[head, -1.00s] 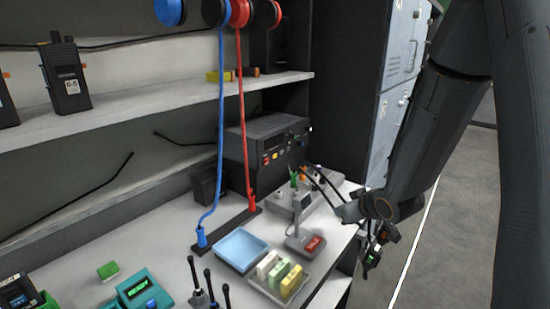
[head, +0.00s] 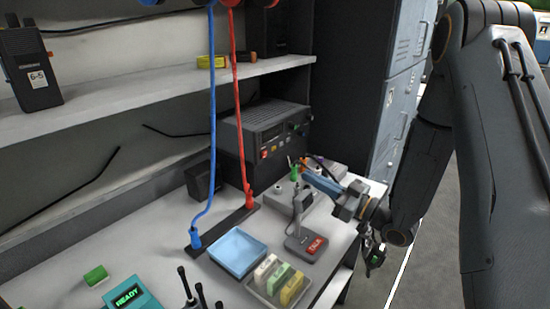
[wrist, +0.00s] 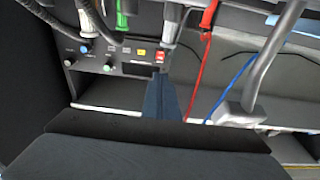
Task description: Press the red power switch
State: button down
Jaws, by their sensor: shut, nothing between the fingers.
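The red power switch (head: 265,153) is on the front of the black radio unit (head: 262,125) at the back of the bench. In the wrist view the red switch (wrist: 160,56) shows on the unit's panel, beside a yellow label (wrist: 141,52). My gripper (head: 308,174) is shut and empty, to the right of the unit and in front of its panel. In the wrist view my shut fingers (wrist: 161,82) appear just below the red switch; a gap to it cannot be judged.
A desk microphone with a red TALK key (head: 316,245) stands below my gripper. Green and other plugs (head: 294,165) stand near the fingers. A blue tray (head: 238,250) lies in front.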

aim_at(265, 153)
jog(key=p+x, duration=0.4)
jog(key=x, duration=1)
